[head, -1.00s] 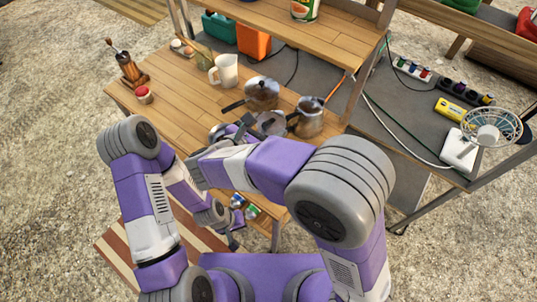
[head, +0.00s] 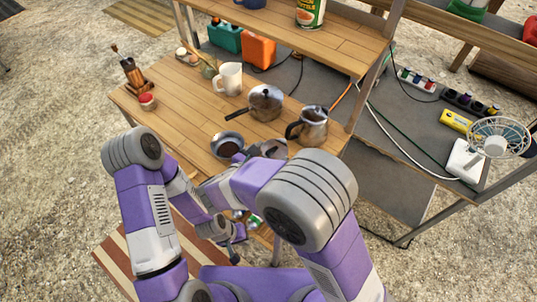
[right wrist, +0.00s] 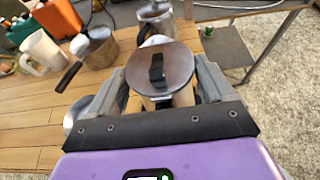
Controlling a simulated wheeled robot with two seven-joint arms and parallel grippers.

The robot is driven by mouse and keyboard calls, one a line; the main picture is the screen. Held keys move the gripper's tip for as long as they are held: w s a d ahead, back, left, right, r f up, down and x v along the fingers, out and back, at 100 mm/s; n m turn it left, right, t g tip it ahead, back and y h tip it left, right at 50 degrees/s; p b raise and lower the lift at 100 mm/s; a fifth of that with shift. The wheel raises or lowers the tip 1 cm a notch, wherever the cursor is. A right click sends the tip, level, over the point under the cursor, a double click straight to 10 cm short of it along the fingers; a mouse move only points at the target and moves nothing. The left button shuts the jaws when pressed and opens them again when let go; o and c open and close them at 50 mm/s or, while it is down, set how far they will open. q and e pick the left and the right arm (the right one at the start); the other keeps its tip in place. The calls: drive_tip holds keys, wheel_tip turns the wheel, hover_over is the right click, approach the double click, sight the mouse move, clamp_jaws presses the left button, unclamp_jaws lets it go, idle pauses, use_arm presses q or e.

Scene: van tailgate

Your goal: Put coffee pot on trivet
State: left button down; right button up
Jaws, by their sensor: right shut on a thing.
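My right gripper (right wrist: 162,88) is shut on a lidded metal pot with a black knob (right wrist: 157,58), which looks like the coffee pot. In the head view this pot (head: 272,148) shows only in part behind my right arm, near the table's front right. Another metal pot with a black handle (head: 312,125) stands just behind it to the right, so which one is the coffee pot is not fully certain. My left gripper (head: 238,238) hangs low in front of the table, empty as far as I see; its jaws are unclear. I cannot make out a trivet.
A round metal bowl with a dark inside (head: 228,146) sits left of the held pot. A lidded saucepan (head: 265,102), a white mug (head: 229,78) and a red-lidded jar (head: 147,101) stand on the wooden table (head: 185,115). The table's left front is clear. A shelf (head: 290,35) overhangs the back.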

drive_tip(key=shift+s+f+b, duration=0.1)
drive_tip(key=shift+f+b, duration=0.3)
drive_tip(key=shift+f, duration=0.25)
drive_tip(key=o, duration=1.5)
drive_tip(key=shift+f, duration=0.1)
drive_tip(key=shift+o, duration=1.2)
